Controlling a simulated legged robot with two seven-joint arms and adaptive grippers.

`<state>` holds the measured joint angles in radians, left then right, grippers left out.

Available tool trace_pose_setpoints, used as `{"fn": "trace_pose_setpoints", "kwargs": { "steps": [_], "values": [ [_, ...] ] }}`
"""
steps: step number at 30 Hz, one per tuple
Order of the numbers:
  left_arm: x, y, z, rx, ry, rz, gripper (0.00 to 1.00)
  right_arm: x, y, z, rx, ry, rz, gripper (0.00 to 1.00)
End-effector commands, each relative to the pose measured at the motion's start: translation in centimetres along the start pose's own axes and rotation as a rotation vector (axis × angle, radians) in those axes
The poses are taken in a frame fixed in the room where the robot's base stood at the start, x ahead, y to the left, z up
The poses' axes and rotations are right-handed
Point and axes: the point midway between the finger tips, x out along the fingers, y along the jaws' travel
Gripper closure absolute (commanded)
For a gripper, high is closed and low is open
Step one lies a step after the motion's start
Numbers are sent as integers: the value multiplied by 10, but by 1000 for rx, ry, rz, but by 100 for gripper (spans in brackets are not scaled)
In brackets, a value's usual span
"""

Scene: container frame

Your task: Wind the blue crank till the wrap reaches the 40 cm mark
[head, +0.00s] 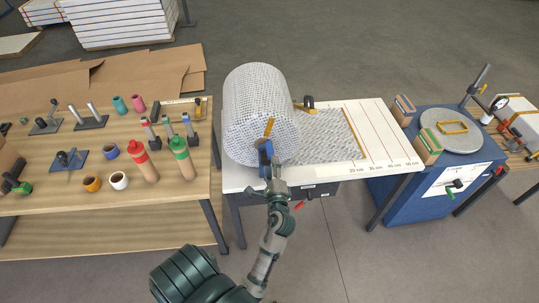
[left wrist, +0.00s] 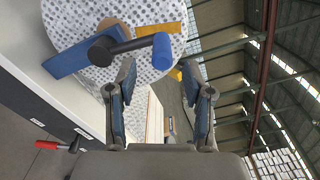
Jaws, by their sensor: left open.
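A big roll of dotted wrap (head: 255,95) lies on the white table, its round end facing me. A flat wrap sheet (head: 325,138) runs right from it; its orange-edged end lies near the 20 cm mark (head: 356,170), left of the 40 cm mark (head: 394,165). The blue crank (head: 264,149) is on the roll's near end. In the left wrist view its blue handle (left wrist: 163,52) sticks out from a black arm. My left gripper (head: 274,183) is open just below the crank; in the wrist view the handle appears just beyond its fingertips (left wrist: 159,72). My right gripper is not in view.
A wooden bench (head: 110,205) with bottles, cups and tools stands at left. A blue cabinet (head: 405,200) with a round turntable (head: 455,142) stands at right. A red-handled tool (left wrist: 48,145) shows below the table's front. Grey floor is open in front.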

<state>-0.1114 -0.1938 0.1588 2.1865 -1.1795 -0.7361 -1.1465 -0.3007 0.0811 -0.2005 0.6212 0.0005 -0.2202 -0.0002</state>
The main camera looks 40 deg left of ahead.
Motion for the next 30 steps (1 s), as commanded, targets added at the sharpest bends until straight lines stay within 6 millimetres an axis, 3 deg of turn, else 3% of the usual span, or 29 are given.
{"fn": "trace_pose_setpoints", "kwargs": {
  "steps": [3, 9, 26, 30],
  "values": [
    [-21, 1, 0, 0, 0, 3, 48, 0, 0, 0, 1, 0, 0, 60],
    [-38, 1, 1, 1, -2, 2, 48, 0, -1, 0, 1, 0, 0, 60],
    [-39, 1, 0, 0, -1, 1, 48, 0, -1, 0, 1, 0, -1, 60],
    [-39, 15, -22, -18, 53, 17, 48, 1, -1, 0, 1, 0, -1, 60]
  ]
}}
